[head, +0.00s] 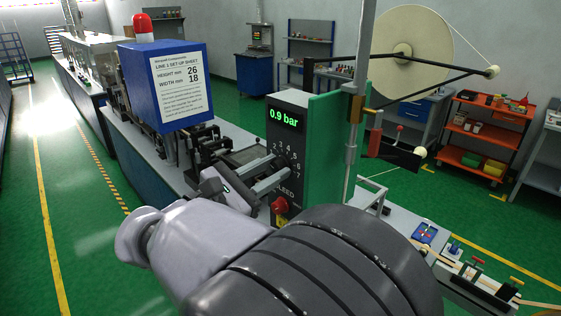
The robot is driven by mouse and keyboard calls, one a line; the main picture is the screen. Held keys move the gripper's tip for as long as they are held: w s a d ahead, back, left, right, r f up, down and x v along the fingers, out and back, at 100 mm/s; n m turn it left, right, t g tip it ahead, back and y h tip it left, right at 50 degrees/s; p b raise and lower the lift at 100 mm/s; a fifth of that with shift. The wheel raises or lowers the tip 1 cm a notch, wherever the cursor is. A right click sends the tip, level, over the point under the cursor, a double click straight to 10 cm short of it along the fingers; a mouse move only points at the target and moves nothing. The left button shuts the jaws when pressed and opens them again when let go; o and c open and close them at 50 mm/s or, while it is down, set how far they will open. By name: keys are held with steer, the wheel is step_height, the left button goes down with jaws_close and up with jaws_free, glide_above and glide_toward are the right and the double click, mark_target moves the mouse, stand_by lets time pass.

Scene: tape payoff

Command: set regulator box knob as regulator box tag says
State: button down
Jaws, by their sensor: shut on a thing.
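The regulator box (296,112) is a dark upright box with a green side. Its lit display (286,118) reads 0.9 bar. Below it is a dial scale with numbers from about 2 to 7. My gripper (278,172) reaches from the left to the dial, its two fingers shut on the regulator box knob, which they mostly hide. The knob's pointer cannot be made out. No tag of the regulator box can be read; my arm covers the box's lower part. A red knob (280,206) sits lower, by a partly hidden "BLEED" label.
A blue box with a white set-up sheet (180,88) reads height 26 and width 18. A large tape reel (425,60) stands behind the regulator box. Tools and a tape track (480,290) are at lower right. An orange cart (485,135) stands farther right. Green floor is clear at left.

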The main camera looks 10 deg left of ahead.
steer(key=m, duration=0.4)
steer(key=shift+f+b, duration=0.15)
steer(key=shift+b, duration=0.25)
steer(key=m+b, duration=0.1)
steer(key=m, duration=0.2)
steer(key=shift+m+h, duration=0.3)
steer(key=m+b, duration=0.2)
steer(key=m, duration=0.2)
steer(key=shift+f, duration=0.15)
steer(key=m+b, duration=0.2)
steer(key=m, duration=0.1)
steer(key=shift+m+g+h+b, duration=0.3)
steer(key=shift+m, duration=0.1)
steer(key=m+b, duration=0.3)
steer(key=m, duration=0.1)
steer(key=shift+m, duration=0.4)
steer(key=m+b, duration=0.2)
steer(key=m, duration=0.1)
steer(key=shift+w+a+m+g+b, duration=0.1)
steer(key=shift+m+g+b, duration=0.2)
steer(key=shift+m+b, duration=0.1)
steer(key=m+b, duration=0.3)
steer(key=m, duration=0.1)
steer(key=shift+m+b, duration=0.85)
steer(key=shift+m, duration=0.75)
steer(key=shift+r, duration=0.2)
